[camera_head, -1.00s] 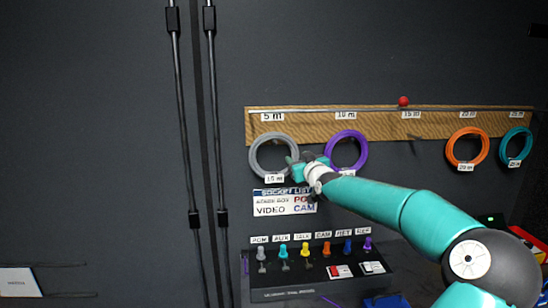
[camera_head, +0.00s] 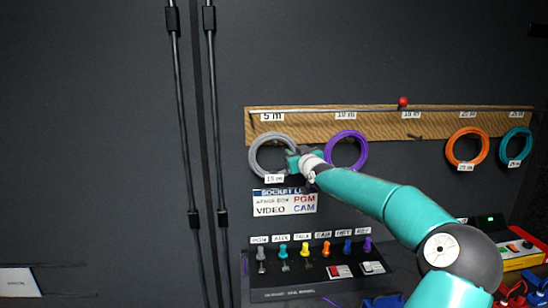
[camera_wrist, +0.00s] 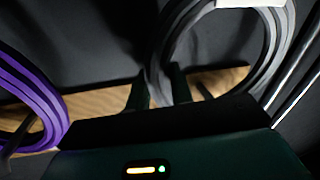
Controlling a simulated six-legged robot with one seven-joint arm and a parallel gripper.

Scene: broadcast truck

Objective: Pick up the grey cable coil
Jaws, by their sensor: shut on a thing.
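The grey cable coil (camera_head: 254,153) hangs against the board under the "5 m" label, with a white "15 m" tag at its bottom. My gripper (camera_head: 291,160) is at the coil's right edge. In the wrist view the coil (camera_wrist: 273,45) fills the upper right, and my gripper's two dark fingers (camera_wrist: 160,90) stand at one side of its ring. The gripper is shut on that side of the coil. The exact contact is dark in the wrist view and partly hidden by the gripper in the head view.
A purple coil (camera_head: 361,152) hangs close to the right of my gripper and also shows in the wrist view (camera_wrist: 35,95). Orange (camera_head: 453,150) and teal (camera_head: 504,147) coils hang farther right. Below is a panel (camera_head: 290,280) with several coloured plugs. Two vertical cables run on the left.

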